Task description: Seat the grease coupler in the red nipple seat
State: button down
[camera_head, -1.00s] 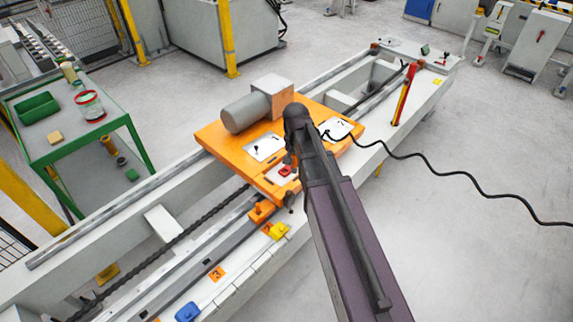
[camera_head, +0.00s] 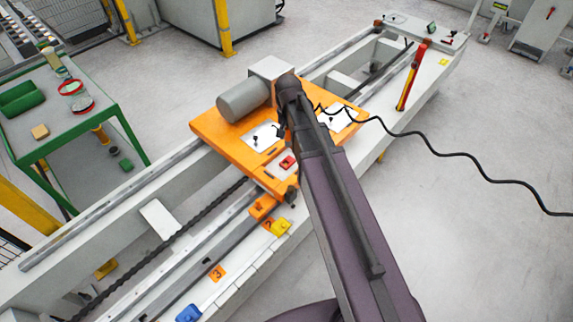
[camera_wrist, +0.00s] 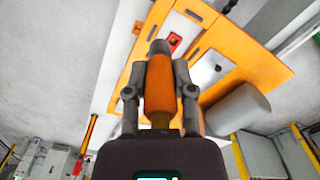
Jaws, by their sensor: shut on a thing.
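The grease coupler (camera_wrist: 160,88) is an orange cylinder with a grey tip. In the wrist view my gripper (camera_wrist: 159,76) is shut around it, one finger on each side. The red nipple seat (camera_head: 288,162) is a small red block on a pale plate on the orange carriage (camera_head: 210,132). It also shows in the wrist view (camera_wrist: 174,40), just beyond the coupler's tip and a little right of it. The coupler appears apart from the seat; the gap's depth is hard to judge. In the head view my arm largely hides the gripper and coupler.
A black coiled cable (camera_head: 450,152) runs off to the right. A green table (camera_head: 75,130) stands at left. Open floor lies at right.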

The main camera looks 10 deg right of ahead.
jog(key=shift+d, duration=0.25)
jog(key=shift+d+f+b, duration=0.1)
jog(key=shift+f+b, duration=0.3)
jog(key=d+f+b, duration=0.3)
jog(key=f+b, duration=0.9)
jog(key=d+f+b, duration=0.3)
jog(key=f+b, duration=1)
jog(key=shift+w+f+n, duration=0.25)
jog(key=shift+w+n, duration=0.15)
jog(key=shift+w, duration=0.15)
jog(key=b, duration=0.2)
send_over(286, 165)
jog(key=shift+f, duration=0.75)
jog(key=shift+f+b, duration=1.75)
jog(key=shift+f, duration=0.05)
